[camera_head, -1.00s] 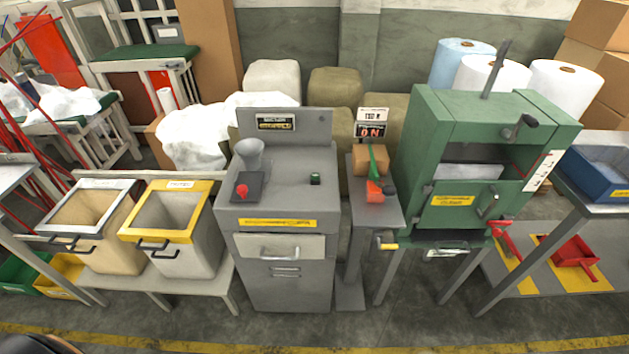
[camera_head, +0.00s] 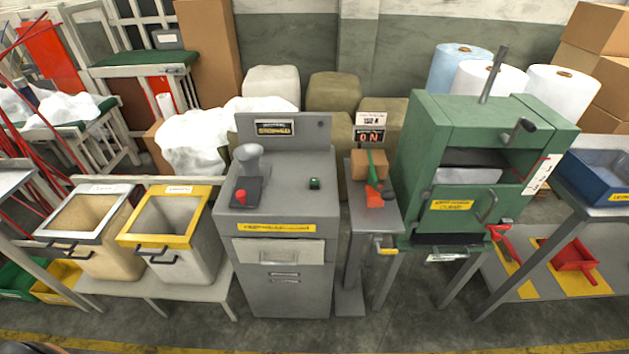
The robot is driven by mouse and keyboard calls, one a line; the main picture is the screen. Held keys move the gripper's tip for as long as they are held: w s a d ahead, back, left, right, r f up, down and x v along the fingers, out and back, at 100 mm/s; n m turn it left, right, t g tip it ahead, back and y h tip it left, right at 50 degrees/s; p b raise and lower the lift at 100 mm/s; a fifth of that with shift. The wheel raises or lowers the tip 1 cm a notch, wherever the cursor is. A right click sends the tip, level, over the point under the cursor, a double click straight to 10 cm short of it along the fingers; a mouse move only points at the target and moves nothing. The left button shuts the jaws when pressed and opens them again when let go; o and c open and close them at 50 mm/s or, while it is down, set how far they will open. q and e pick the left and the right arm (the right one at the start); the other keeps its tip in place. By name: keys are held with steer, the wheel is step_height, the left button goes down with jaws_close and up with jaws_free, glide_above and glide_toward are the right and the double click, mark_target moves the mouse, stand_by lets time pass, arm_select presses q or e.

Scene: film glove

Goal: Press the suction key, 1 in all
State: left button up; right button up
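A grey cabinet (camera_head: 270,260) stands in the middle of the view. A small sign with yellow letters (camera_head: 274,128) is on its upright back panel; the sign's top line is too small to read surely. On the cabinet's top are a small green key (camera_head: 314,183) at the right and a red knob (camera_head: 240,196) on a dark plate (camera_head: 247,190) at the left. I cannot tell for sure which is the suction key. A grey funnel (camera_head: 249,157) stands behind the plate. Neither of my grippers shows.
A narrow grey stand (camera_head: 375,215) with an "ON" sign (camera_head: 370,136) is right of the cabinet. A green press machine (camera_head: 455,200) stands farther right. Two bins, one white-rimmed (camera_head: 85,230) and one yellow-rimmed (camera_head: 170,237), are left. Bare floor (camera_head: 300,335) lies in front.

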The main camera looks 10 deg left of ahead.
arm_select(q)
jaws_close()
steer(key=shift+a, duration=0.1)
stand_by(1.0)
